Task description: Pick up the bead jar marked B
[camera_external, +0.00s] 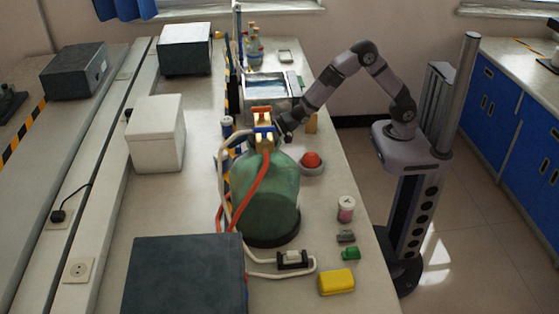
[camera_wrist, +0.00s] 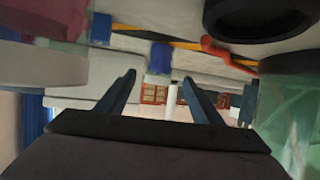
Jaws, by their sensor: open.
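A small jar (camera_external: 346,209) with a white lid and pink contents stands on the bench right of the large green bottle. A dark mark shows on its lid, too small to read. No letter B is readable on any jar. My gripper (camera_external: 284,130) is beyond the jar, beside the top of the green bottle, and partly hard to make out. In the wrist view my gripper (camera_wrist: 157,88) has its two fingers apart with nothing held between them. A blurred pink object (camera_wrist: 45,18) sits at that view's upper left; I cannot tell whether it is the jar.
The green bottle (camera_external: 262,200) with hoses stands close to my gripper. A red button (camera_external: 311,160) on a grey base is at its right. A metal basin (camera_external: 266,86) is behind.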

